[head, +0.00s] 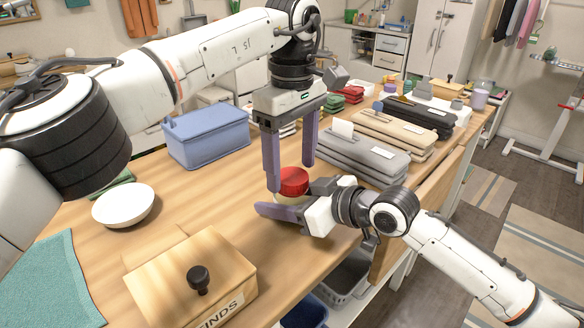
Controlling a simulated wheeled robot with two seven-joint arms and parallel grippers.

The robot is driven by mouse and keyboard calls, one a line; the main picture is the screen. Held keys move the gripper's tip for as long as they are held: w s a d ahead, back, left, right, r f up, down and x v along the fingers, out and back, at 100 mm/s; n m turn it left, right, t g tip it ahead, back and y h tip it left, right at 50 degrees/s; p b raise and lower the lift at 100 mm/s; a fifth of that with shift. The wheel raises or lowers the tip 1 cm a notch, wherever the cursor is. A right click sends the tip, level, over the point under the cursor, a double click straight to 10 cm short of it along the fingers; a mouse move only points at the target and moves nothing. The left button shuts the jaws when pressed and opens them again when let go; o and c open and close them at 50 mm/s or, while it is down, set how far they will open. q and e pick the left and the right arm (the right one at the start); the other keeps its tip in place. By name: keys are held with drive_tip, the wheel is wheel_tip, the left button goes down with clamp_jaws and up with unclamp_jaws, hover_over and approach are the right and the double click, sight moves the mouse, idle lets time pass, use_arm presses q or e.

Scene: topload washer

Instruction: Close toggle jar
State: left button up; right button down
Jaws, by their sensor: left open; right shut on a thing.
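A small jar (291,198) with a pale body and a red lid (293,178) is near the front edge of the wooden table. My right gripper (283,208) comes in low from the right and is shut on the jar's body, which its fingers partly hide. My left gripper (290,172) points down from above, open, with its two purple fingers on either side of the red lid. I cannot tell whether the fingers touch the lid. Whether the lid is fully seated is also unclear.
A wooden box with a black knob (199,279) and a white bowl (123,205) stand left on the table (235,215). A blue bin (207,137) is behind. A teal cloth (52,281) lies front left.

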use_arm(q)
drive_tip(key=shift+r, duration=3)
use_arm(e)
drive_tip(key=c, duration=0.6)
unclamp_jaws()
use_arm(q)
drive_tip(key=shift+f, duration=0.1)
use_arm(e)
drive_tip(key=v, duration=1)
drive_tip(key=shift+s+d, duration=0.1)
drive_tip(key=shift+s, duration=0.05)
